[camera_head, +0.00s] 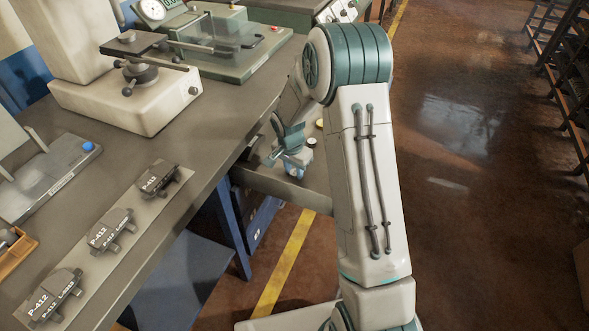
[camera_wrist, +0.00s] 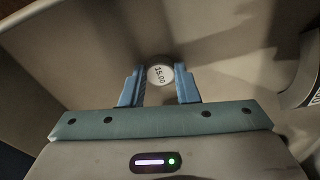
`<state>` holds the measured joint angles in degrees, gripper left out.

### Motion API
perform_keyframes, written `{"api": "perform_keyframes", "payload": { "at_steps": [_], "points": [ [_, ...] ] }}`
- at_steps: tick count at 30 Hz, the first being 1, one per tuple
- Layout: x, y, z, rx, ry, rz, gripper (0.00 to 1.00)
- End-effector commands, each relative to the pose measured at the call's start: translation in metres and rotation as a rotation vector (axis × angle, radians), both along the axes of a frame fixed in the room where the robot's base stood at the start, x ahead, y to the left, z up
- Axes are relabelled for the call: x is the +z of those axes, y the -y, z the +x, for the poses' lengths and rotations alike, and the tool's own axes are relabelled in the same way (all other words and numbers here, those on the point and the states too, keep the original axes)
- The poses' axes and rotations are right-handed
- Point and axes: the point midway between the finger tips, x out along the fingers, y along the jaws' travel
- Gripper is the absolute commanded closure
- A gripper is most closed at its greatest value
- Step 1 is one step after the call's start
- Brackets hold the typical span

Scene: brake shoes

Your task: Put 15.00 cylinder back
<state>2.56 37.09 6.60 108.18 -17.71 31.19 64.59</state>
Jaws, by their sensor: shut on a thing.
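The 15.00 cylinder (camera_wrist: 160,75) shows its round pale end with dark "15.00" lettering in the wrist view. It sits between the two blue fingertips of my gripper (camera_wrist: 159,90), which is shut on it. In the head view my gripper (camera_head: 291,160) points down over an open drawer (camera_head: 282,190) at the bench's right side. The cylinder's lower part is hidden, and I cannot tell whether it touches the drawer floor.
Small round pieces (camera_head: 311,142) show beside my gripper in the head view. A beige instrument (camera_head: 130,100) and a green-based device (camera_head: 225,55) stand further back. The floor at right is clear.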

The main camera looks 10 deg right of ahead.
Motion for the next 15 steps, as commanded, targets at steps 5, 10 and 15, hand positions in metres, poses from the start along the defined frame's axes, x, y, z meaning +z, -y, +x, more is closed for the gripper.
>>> {"api": "perform_keyframes", "payload": {
  "at_steps": [5, 10, 15],
  "points": [
    [-0.0014, 0.0000, 0.0000, 0.000, 0.000, 0.000, 1.00],
    [-0.0022, 0.0003, -0.0001, -0.001, 0.000, 0.000, 0.50],
    [-0.0021, 0.0005, -0.0001, -0.001, 0.000, 0.000, 0.50]
  ]
}}
